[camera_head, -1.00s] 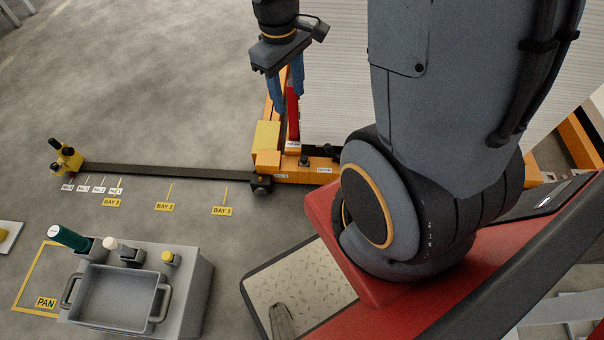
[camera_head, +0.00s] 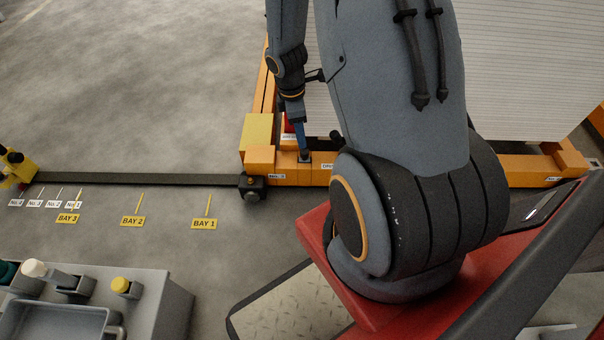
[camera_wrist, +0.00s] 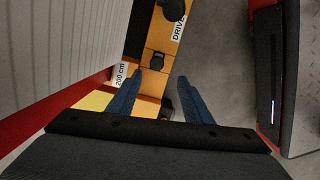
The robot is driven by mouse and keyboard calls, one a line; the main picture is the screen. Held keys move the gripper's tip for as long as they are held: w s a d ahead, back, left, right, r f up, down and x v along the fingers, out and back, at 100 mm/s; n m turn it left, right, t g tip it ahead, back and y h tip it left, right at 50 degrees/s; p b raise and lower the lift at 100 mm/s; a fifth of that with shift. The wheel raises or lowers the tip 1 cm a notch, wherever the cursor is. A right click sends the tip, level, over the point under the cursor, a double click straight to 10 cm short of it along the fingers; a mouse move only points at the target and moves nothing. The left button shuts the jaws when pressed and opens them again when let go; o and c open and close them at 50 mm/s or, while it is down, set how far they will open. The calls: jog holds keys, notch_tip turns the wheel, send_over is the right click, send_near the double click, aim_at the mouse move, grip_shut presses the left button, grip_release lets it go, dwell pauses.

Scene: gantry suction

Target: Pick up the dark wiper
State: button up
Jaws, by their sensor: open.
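No thing in view is clearly the dark wiper. A dark teal-ended handle (camera_head: 7,271) at the lower left edge of the head view is cut off, and I cannot tell whether it belongs to it. My gripper (camera_head: 303,145) is at the orange gantry beam (camera_head: 318,171), far from that handle. In the wrist view its two blue fingers (camera_wrist: 160,82) stand apart, open. A small dark knob (camera_wrist: 161,98) on the beam shows between them. I cannot tell whether a finger touches it.
A grey stand (camera_head: 172,308) carries a cream-ended handle (camera_head: 35,268), a yellow-capped one (camera_head: 122,285) and a grey pan (camera_head: 68,309). A dark rail (camera_head: 140,178) runs left from the beam. A ribbed white panel (camera_head: 510,75) stands behind. Floor near the bay signs is clear.

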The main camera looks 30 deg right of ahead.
aim_at(305, 151)
jog(key=shift+n, duration=0.3)
jog(key=f, duration=0.1)
jog(key=f+b, duration=0.1)
jog(key=f, duration=0.2)
jog(key=shift+w+d, duration=0.3)
jog(key=shift+d, duration=0.05)
jog(key=f+b, duration=0.4)
jog(key=d+f+b, duration=0.1)
jog(key=f+b, duration=0.1)
jog(key=f, duration=0.1)
jog(key=shift+s+f, duration=0.1)
jog(key=shift+s, duration=0.2)
grip_shut()
